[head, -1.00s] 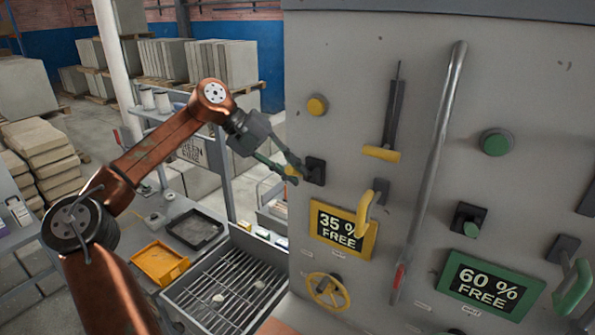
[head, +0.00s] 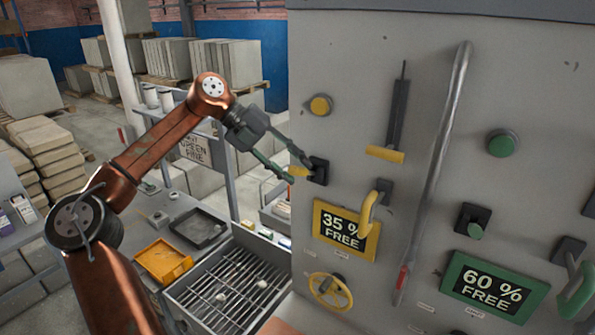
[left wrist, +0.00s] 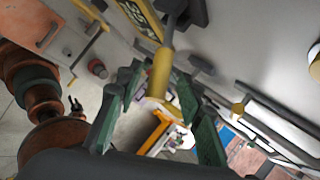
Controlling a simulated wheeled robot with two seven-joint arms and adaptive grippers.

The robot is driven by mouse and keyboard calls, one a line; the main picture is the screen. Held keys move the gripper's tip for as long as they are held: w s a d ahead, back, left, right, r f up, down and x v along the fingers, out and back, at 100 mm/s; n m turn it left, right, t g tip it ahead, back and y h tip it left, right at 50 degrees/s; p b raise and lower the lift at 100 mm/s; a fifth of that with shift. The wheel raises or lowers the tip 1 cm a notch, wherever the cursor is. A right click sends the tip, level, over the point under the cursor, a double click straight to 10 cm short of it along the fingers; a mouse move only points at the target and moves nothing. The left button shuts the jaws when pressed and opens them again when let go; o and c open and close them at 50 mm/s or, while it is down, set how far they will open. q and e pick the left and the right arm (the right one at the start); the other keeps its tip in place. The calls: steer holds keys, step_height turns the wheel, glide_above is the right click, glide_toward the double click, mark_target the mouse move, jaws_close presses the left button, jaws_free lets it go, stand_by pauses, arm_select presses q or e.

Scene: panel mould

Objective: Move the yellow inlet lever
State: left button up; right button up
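The yellow inlet lever (head: 299,171) is a short yellow-tipped stick on a dark square base, near the left edge of the grey panel. In the left wrist view, the yellow handle (left wrist: 160,78) and its grey shaft stand between my fingers. My left gripper (head: 294,168) has its two greenish fingers on either side of the lever's yellow end. In the left wrist view, the fingers are apart, with a gap visible beside the handle; contact is hard to tell. My right gripper is not in view.
Close by on the panel are a yellow hooked handle (head: 369,212), a yellow-ended slider (head: 385,154), a yellow button (head: 320,104) and a "35 % FREE" sign (head: 344,230). A long grey bar (head: 436,165) stands further right. A grated tray (head: 232,290) lies below.

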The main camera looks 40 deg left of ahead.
arm_select(q)
steer(key=v, duration=1)
steer(key=shift+s+r, duration=0.2)
steer(key=shift+s, duration=0.05)
steer(key=shift+w, duration=0.1)
